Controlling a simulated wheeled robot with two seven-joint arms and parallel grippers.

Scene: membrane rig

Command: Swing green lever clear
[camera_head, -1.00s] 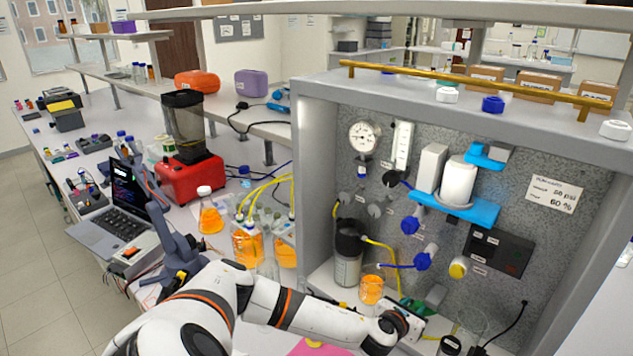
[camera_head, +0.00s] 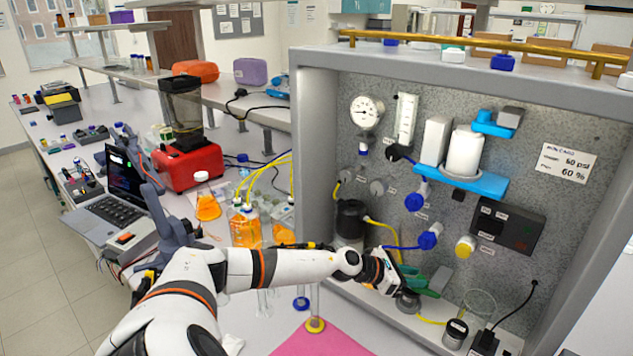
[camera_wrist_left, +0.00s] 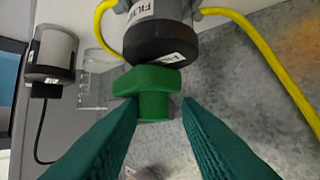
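The green lever (camera_wrist_left: 150,82) shows in the left wrist view just below a dark round cap of the labelled filter body (camera_wrist_left: 160,38). My left gripper (camera_wrist_left: 158,104) has two teal fingers, spread open, one on each side of the lever's lower stem. A gap shows between each finger and the stem. In the head view the left gripper (camera_head: 424,283) is low at the front of the rig panel, and it largely hides the lever there. My right gripper is not in view.
Yellow tubes (camera_wrist_left: 273,62) curve on both sides of the filter. In the head view the grey panel (camera_head: 570,215) carries blue-handled valves (camera_head: 415,201) and a yellow knob (camera_head: 465,246). A glass beaker (camera_head: 480,303) and a black-topped jar (camera_head: 456,334) stand right of the gripper.

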